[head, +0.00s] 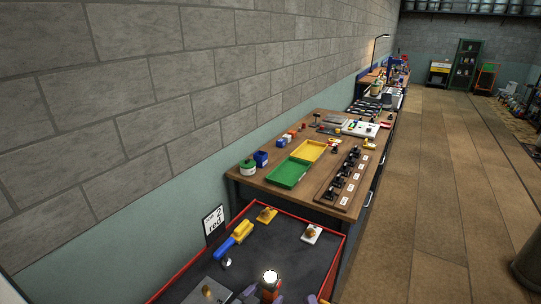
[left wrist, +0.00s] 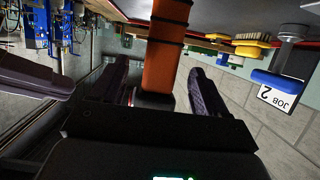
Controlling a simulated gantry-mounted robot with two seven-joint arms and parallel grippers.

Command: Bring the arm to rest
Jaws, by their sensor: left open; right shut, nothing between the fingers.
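My left gripper (head: 266,296) is low in the head view, around an orange post-like thing (head: 269,292) with a bright, shining top. In the left wrist view, the dark fingers of my left gripper (left wrist: 160,88) stand apart on both sides of the orange post (left wrist: 168,50). Gaps show between the post and the fingers. A dark purple piece at the bottom edge of the head view looks like the tip of my right gripper (head: 312,298). It is mostly cut off, and I see nothing held in it.
The dark work surface has a red rim (head: 341,252). A wooden bench (head: 250,179) holds green and yellow trays.

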